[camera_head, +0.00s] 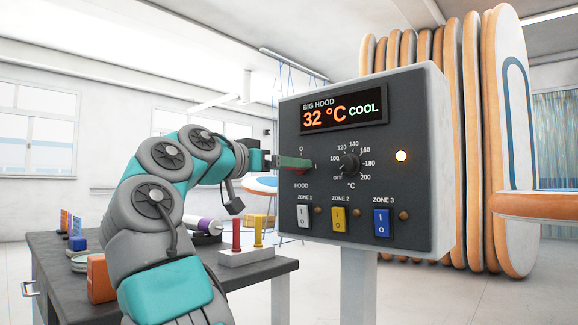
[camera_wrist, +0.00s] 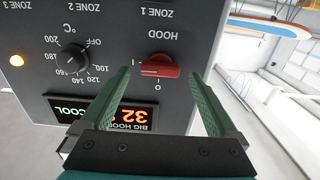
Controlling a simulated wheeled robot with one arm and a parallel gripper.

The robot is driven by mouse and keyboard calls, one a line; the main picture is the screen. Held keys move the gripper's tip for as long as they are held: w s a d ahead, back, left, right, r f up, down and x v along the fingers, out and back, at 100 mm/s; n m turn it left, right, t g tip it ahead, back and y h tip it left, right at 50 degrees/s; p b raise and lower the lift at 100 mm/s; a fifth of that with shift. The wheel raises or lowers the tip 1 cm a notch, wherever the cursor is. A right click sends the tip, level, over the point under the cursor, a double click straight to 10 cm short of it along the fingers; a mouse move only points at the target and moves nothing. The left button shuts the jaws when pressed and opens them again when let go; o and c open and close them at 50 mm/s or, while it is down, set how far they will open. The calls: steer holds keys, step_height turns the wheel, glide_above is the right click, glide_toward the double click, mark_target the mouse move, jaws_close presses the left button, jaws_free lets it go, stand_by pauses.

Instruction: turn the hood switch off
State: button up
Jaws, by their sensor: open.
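The hood switch (camera_wrist: 159,66) is a red rotary knob on the dark face of the control panel (camera_head: 350,215), under the HOOD label in the upside-down wrist view. Its handle lies sideways, with its pale mark toward the "I". The "O" mark is a quarter turn away. In the head view my gripper largely covers the knob, and a bit of red (camera_head: 297,171) shows below the fingers. My gripper (camera_wrist: 158,76) is open, with one green finger on each side of the knob and gaps to both. In the head view my gripper (camera_head: 308,162) is close to the panel face.
Right of the switch is a black temperature dial (camera_head: 349,164); below are white (camera_head: 304,216), yellow (camera_head: 339,219) and blue (camera_head: 382,222) zone switches. The display (camera_head: 344,108) reads 32 °C COOL. A dark table (camera_head: 265,268) with small items stands left; inflatable boards (camera_head: 507,150) stand behind.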

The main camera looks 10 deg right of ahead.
steer(key=shift+w+d, duration=0.4)
steer(key=shift+d, duration=0.15)
steer(key=c, duration=1.4)
